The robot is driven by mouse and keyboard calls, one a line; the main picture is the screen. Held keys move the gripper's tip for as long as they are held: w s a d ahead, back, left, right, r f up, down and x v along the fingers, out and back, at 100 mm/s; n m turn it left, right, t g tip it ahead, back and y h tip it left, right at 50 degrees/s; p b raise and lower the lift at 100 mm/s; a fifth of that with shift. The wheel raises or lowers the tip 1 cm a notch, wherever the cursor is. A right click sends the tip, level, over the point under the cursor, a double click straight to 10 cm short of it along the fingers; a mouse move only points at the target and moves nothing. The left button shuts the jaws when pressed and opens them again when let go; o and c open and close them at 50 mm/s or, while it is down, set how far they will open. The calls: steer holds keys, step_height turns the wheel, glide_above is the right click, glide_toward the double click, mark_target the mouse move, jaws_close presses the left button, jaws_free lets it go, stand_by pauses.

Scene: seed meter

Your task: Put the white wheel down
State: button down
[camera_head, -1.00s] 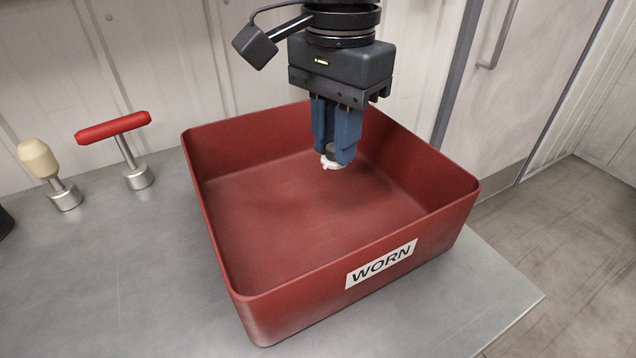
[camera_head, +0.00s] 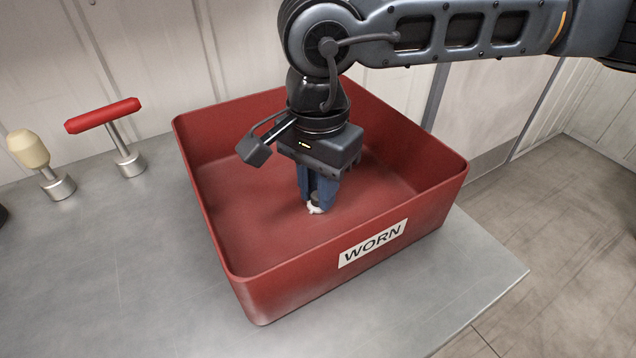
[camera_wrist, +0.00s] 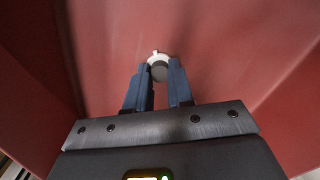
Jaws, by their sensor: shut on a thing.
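The white wheel (camera_head: 314,209) is held between the fingertips of my gripper (camera_head: 318,200), low inside the red bin (camera_head: 230,262). In the wrist view the wheel (camera_wrist: 158,57) shows as a pale rim with a small tab and a grey middle, between the two blue fingers of my gripper (camera_wrist: 159,72). My gripper is shut on it. I cannot tell whether the wheel touches the bin floor. The bin has a "WORN" label on its front wall, and its visible floor is otherwise empty.
The bin stands on a grey metal table (camera_head: 120,270). A red-handled tool (camera_head: 104,116) and a cream-knobbed tool (camera_head: 30,150) stand upright left of it. The bin's walls surround my gripper. A panelled wall is behind.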

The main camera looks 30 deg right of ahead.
steer(key=shift+f+b, duration=0.2)
steer(key=shift+b, duration=0.1)
steer(key=c, duration=1)
jaws_free()
steer(key=shift+r, duration=0.15)
steer(key=shift+r+p, duration=0.2)
steer(key=shift+p, duration=0.25)
step_height(320, 180, up, 12)
steer(key=shift+f+b, duration=0.15)
steer(key=shift+b, duration=0.2)
